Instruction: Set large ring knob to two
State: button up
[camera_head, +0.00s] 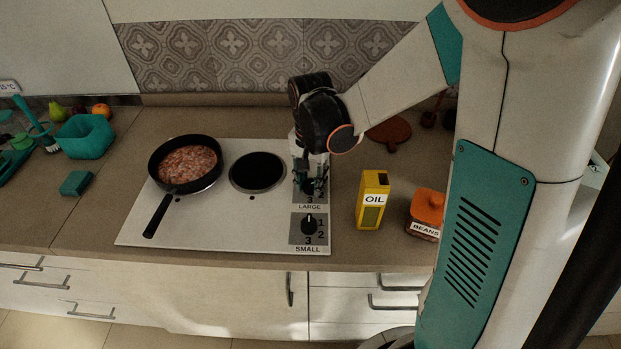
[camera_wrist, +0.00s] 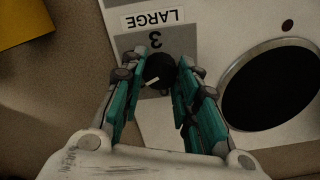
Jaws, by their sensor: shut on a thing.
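The black large ring knob (camera_wrist: 160,68) sits on a grey dial panel on the white stove top, beside the label LARGE, which reads upside down in the wrist view. The numeral 3 shows above the knob there. A short white mark on the knob lies at its lower left side in that view; the numerals 1 and 2 are not readable. My gripper (camera_wrist: 163,65) has its two teal fingers closed on either side of the knob. In the head view my gripper (camera_head: 310,186) comes down over the large dial and hides most of the knob.
The small knob (camera_head: 309,224) is just in front of the large dial. A pan of food (camera_head: 188,163) is on the left ring, beside a bare black ring (camera_head: 257,172). A yellow oil box (camera_head: 372,200) and a beans jar (camera_head: 426,213) stand close on the right.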

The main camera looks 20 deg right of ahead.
aim_at(311, 185)
jog(key=m, duration=0.5)
jog(key=shift+m, duration=0.3)
jog(key=m, duration=0.4)
jog(key=shift+m, duration=0.4)
jog(key=o, duration=1.1)
notch_tip(311, 185, up, 12)
jog(key=shift+s, duration=0.15)
